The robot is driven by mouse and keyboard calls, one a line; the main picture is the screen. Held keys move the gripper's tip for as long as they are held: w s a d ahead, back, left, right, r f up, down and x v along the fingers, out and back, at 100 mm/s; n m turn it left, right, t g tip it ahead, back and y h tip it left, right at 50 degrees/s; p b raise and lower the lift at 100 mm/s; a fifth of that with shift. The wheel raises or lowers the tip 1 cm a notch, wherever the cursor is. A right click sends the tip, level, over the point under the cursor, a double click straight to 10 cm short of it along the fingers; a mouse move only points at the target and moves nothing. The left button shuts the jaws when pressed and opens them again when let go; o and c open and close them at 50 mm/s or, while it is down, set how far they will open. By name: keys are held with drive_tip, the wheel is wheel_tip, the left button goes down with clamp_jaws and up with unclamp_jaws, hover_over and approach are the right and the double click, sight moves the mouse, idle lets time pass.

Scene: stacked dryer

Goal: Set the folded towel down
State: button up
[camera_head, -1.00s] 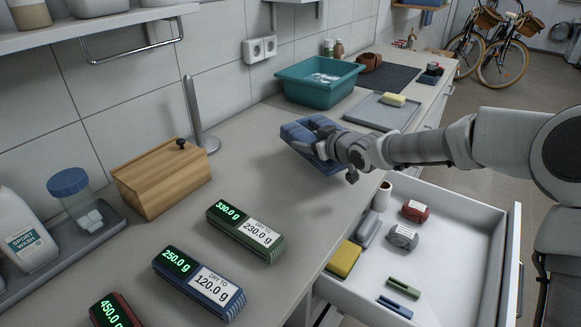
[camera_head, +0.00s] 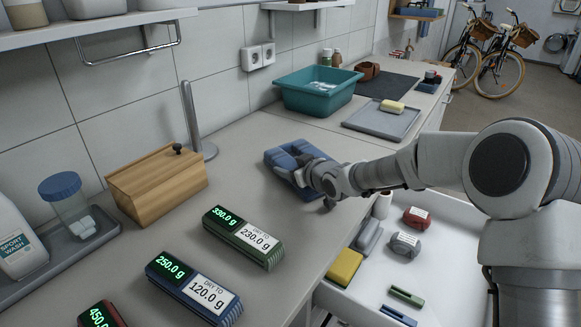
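The folded blue towel (camera_head: 284,158) is at the middle of the grey countertop (camera_head: 248,187), right of the metal post. It looks flat and at or very near the counter surface; I cannot tell whether it fully rests there. My gripper (camera_head: 304,172) is at the towel's right side, with the fingers over and against its edge. The gripper's own wrist hides part of the towel and the fingertips, so I cannot see whether the fingers are closed on it.
A teal basin (camera_head: 318,91) and a grey tray (camera_head: 381,119) with a yellow sponge stand behind. A wooden box (camera_head: 157,186) is to the left. Green (camera_head: 243,237) and blue (camera_head: 194,288) display blocks lie in front. An open white drawer (camera_head: 437,262) holding small items is below my arm.

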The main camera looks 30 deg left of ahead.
drive_tip(key=o, duration=0.4)
drive_tip(key=shift+o, duration=0.2)
drive_tip(key=shift+d+r, duration=0.1)
drive_tip(key=p+v, duration=0.1)
drive_tip(key=v, duration=1)
drive_tip(key=shift+s+d+r+p, duration=0.15)
drive_tip(key=shift+d+p, duration=0.15)
drive_tip(key=shift+p, duration=0.1)
